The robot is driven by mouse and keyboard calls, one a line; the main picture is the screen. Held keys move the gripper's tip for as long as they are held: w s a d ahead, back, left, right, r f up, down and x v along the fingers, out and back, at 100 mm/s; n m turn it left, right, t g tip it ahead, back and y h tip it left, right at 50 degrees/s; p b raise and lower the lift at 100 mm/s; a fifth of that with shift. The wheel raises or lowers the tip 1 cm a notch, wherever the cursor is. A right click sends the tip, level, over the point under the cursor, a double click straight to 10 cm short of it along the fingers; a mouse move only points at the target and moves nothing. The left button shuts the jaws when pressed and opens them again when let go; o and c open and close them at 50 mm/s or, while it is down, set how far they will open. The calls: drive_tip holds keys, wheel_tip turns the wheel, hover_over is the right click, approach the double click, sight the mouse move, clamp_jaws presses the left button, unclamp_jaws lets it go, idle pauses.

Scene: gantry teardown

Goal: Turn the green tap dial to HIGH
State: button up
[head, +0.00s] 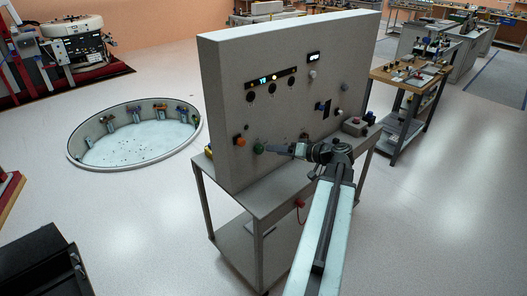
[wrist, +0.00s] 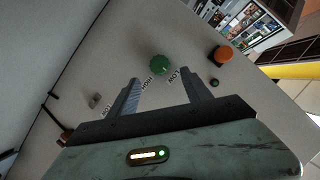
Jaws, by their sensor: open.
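The green tap dial (head: 259,148) is a round knob low on the grey upright panel, and it also shows in the wrist view (wrist: 160,65). Printed labels sit beside it on the panel: HIGH (wrist: 147,82) and LOW (wrist: 174,76). My gripper (head: 268,149) reaches left along the panel to the dial. In the wrist view my gripper (wrist: 160,77) is open, with one finger on each side and the dial just beyond and between the tips. I cannot tell whether the fingers touch it. The dial's pointer direction is too small to read.
An orange knob (wrist: 222,54) sits right of the dial in the wrist view, with a small dark green knob (wrist: 214,83) near it. The grey panel (head: 225,70) stands on a bench and carries several other controls. Open floor (head: 140,215) lies to the left.

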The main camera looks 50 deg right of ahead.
sight(262, 149)
drive_tip(key=b+x, duration=0.1)
drive_tip(key=x, duration=0.5)
drive_tip(key=shift+w+f, duration=0.1)
drive_tip(key=shift+f, duration=0.05)
drive_tip(key=shift+c, duration=0.4)
